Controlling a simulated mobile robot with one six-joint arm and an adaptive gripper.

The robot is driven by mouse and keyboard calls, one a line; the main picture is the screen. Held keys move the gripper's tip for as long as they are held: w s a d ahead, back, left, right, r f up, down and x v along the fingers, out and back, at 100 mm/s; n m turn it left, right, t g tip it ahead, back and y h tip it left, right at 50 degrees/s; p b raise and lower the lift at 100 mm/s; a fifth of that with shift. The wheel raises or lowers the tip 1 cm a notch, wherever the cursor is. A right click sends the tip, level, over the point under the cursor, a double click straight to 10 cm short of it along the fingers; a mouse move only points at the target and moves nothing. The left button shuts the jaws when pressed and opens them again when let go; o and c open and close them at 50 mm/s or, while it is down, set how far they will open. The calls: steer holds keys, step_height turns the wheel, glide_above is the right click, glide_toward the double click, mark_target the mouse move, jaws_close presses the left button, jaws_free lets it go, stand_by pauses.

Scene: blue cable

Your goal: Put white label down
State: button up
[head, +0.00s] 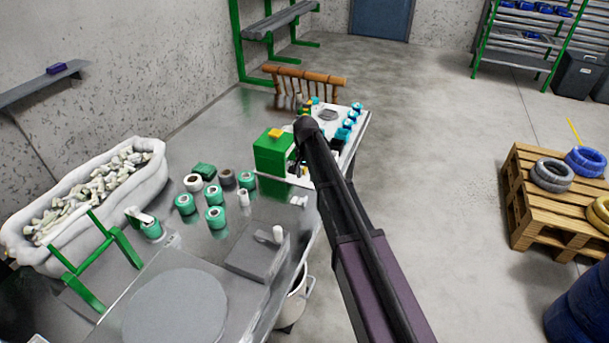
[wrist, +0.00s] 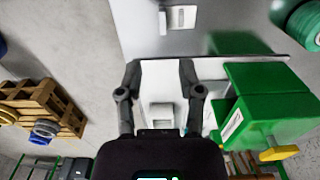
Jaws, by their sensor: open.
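My gripper (wrist: 160,68) is open, its two dark fingers apart over a white surface (wrist: 160,75) beside the green box. Nothing is clearly held between the fingertips. A small pale square piece (wrist: 162,112) shows between the fingers, near the palm; I cannot tell whether it is the white label or lies on the surface. Another small white piece (wrist: 181,17) lies on the metal table beyond the fingertips; it also shows near the table's right edge in the head view (head: 299,200). In the head view my arm mostly hides the gripper.
The green box (head: 272,156) with a yellow piece on top stands close beside my gripper; it also shows in the wrist view (wrist: 270,115). Several green rolls (head: 215,217) stand on the metal table (head: 190,255). Blue-capped items (head: 350,122) line the far end. A pallet (head: 545,215) stands right.

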stand_by(0.3)
steer(key=s+d+n, duration=0.2)
steer(key=s+d, duration=0.8)
steer(key=s, duration=0.3)
steer(key=s+d+n, duration=0.2)
steer(key=s+d, duration=0.8)
steer(key=s, duration=0.2)
steer(key=shift+s, duration=0.35)
steer(key=shift+a, duration=0.15)
